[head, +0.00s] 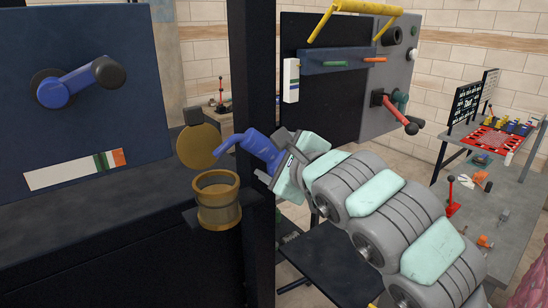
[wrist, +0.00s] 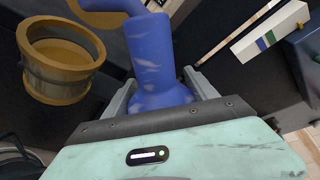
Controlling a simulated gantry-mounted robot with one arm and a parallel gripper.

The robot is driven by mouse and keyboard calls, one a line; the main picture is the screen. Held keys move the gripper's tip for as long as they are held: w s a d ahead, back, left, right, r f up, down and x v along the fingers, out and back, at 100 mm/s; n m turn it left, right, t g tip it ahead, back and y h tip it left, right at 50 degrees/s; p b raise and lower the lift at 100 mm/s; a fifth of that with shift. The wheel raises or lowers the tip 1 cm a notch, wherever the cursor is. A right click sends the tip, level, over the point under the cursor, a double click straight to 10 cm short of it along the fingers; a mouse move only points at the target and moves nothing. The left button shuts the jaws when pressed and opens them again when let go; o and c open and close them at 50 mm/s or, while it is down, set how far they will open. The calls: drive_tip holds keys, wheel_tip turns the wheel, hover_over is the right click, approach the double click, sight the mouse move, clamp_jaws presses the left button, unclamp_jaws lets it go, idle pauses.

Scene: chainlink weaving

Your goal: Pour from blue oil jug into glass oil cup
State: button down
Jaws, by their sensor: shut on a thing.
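The blue oil jug (head: 258,148) is held in my gripper (head: 275,160) and tilted, its spout pointing left and down. The spout tip is above the glass oil cup (head: 219,205), near its rim in the head view. The cup is amber-brown and stands upright on a small dark ledge. In the wrist view the jug (wrist: 152,60) sits between my gripper's fingers (wrist: 158,92). The cup (wrist: 58,62) is to its left there. I cannot see any oil flowing.
A round brass lid (head: 198,147) stands raised behind the cup. A dark upright post (head: 257,60) is just behind the jug. A blue panel with a crank (head: 70,85) is at left. A workbench (head: 490,190) with several tools is at right.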

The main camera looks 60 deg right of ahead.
drive_tip(key=shift+r+p, duration=2.2)
drive_tip(key=shift+r, duration=1.05)
drive_tip(key=shift+f+b, duration=0.15)
drive_tip(key=shift+b, duration=0.2)
drive_tip(key=shift+f+m+t+b, duration=0.1)
drive_tip(key=shift+m+t+b, duration=0.2)
drive_tip(key=shift+b, duration=0.2)
drive_tip(key=m+t+b, duration=0.1)
drive_tip(key=m+b, duration=0.1)
drive_tip(key=b, duration=0.1)
drive_tip(key=shift+f+m+y+b, duration=0.1)
drive_tip(key=shift+m+y+b, duration=0.2)
drive_tip(key=shift+m, duration=0.1)
drive_tip(key=m+t+b, duration=0.1)
drive_tip(key=m+b, duration=0.3)
drive_tip(key=b, duration=0.1)
drive_tip(key=shift+t, duration=0.4)
drive_tip(key=shift+r+m, duration=0.3)
drive_tip(key=shift+m, duration=0.2)
drive_tip(key=shift+a+b, duration=0.1)
drive_tip(key=shift+b, duration=0.25)
